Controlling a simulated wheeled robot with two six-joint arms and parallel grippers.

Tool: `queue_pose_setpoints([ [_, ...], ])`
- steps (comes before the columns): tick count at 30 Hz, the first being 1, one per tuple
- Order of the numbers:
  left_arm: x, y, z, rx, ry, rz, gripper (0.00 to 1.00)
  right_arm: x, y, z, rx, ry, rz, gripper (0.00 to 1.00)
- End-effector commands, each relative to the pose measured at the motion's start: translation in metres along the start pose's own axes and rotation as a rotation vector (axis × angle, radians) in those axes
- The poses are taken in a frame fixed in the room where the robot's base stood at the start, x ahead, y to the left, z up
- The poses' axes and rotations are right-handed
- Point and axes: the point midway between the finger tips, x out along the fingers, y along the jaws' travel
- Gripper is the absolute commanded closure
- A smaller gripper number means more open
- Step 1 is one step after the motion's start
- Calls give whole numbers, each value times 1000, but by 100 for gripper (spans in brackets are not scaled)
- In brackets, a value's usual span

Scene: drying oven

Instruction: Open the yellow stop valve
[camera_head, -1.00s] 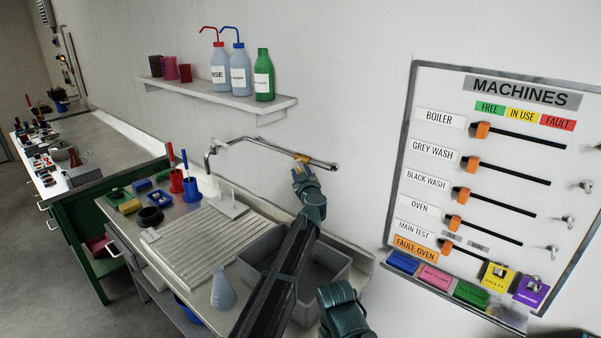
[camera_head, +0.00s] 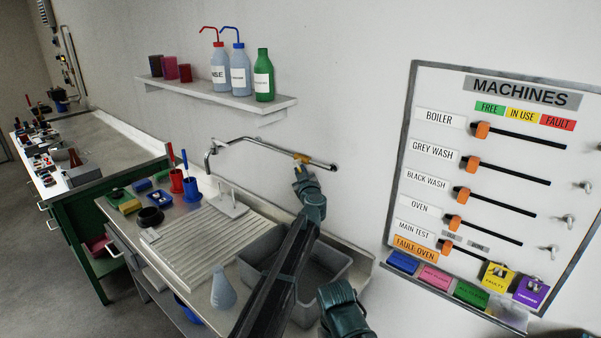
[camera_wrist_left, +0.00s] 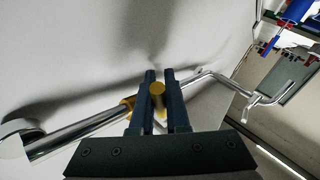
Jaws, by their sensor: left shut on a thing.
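The yellow stop valve (camera_head: 301,157) sits on a chrome pipe (camera_head: 262,147) that runs along the wall above the sink (camera_head: 340,258). My left gripper (camera_head: 302,174) reaches up to the valve from below. In the left wrist view the two dark fingers of the gripper (camera_wrist_left: 158,88) are shut on the yellow valve handle (camera_wrist_left: 157,89), whose round end shows between them. More yellow of the valve body shows beside the left finger on the pipe. The fingers hide part of the handle. My right gripper does not show clearly in any view.
A wall shelf (camera_head: 225,97) with bottles hangs above. A machines board (camera_head: 480,180) is on the wall at right.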

Motion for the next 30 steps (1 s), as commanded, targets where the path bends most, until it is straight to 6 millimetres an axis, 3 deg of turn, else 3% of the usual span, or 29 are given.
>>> queue_pose_setpoints([
  [26,0,0,0,-1,0,0,100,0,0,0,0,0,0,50],
  [30,-1,2,-3,-17,-17,-9,100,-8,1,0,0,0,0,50],
])
